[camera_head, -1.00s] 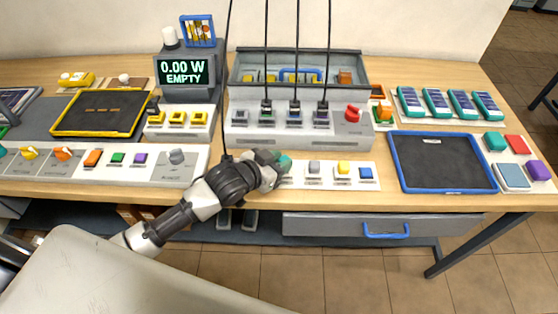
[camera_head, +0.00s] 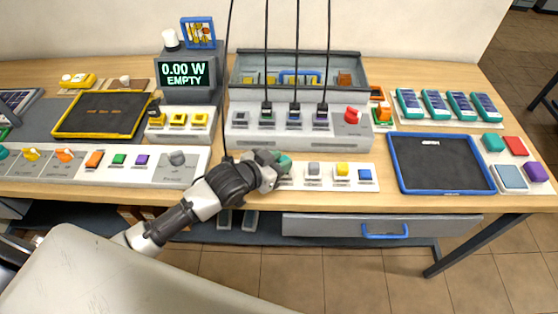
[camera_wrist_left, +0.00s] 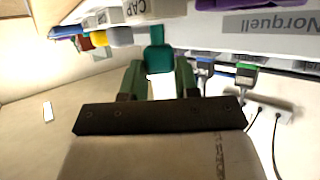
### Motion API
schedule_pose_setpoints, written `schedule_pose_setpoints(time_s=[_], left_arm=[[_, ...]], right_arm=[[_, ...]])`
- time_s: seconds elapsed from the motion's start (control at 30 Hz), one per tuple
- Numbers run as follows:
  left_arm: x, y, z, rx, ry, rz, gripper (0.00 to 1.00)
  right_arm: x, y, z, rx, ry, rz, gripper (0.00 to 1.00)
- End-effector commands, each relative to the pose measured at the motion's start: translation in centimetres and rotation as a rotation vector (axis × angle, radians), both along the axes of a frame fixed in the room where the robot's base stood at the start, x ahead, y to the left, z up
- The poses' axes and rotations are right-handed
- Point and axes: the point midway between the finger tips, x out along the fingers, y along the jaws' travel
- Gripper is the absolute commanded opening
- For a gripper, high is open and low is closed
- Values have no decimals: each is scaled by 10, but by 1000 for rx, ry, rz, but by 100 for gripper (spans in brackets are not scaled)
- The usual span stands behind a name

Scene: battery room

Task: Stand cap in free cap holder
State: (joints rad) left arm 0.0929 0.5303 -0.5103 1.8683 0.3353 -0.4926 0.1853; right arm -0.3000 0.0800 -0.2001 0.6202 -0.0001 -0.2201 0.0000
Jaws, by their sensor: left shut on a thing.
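My left gripper (camera_head: 273,168) is shut on a teal cap (camera_head: 285,162) at the left end of a white cap holder strip (camera_head: 328,185). In the left wrist view the teal cap (camera_wrist_left: 158,58) sits between the two green fingers (camera_wrist_left: 158,80). The strip also holds a grey cap (camera_head: 314,168), a yellow cap (camera_head: 342,169) and a blue cap (camera_head: 365,174). My gripper hides the strip's left end, so I cannot tell whether the teal cap touches its holder. My right gripper is not in view.
A grey unit with a red knob (camera_head: 351,115) and hanging cables stands just behind the strip. A panel with a grey knob (camera_head: 177,158) lies to the left. A blue-rimmed dark tray (camera_head: 440,190) lies to the right. The table's front edge is close.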

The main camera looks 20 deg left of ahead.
Motion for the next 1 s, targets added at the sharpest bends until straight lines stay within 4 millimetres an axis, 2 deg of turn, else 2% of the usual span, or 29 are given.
schedule_pose_setpoints(time_s=[0.53,1.0], left_arm=[[0,0,-1,0,0,0,8],[0,0,-9,0,1,0,8]], right_arm=[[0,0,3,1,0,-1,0],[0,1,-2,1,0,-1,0]])
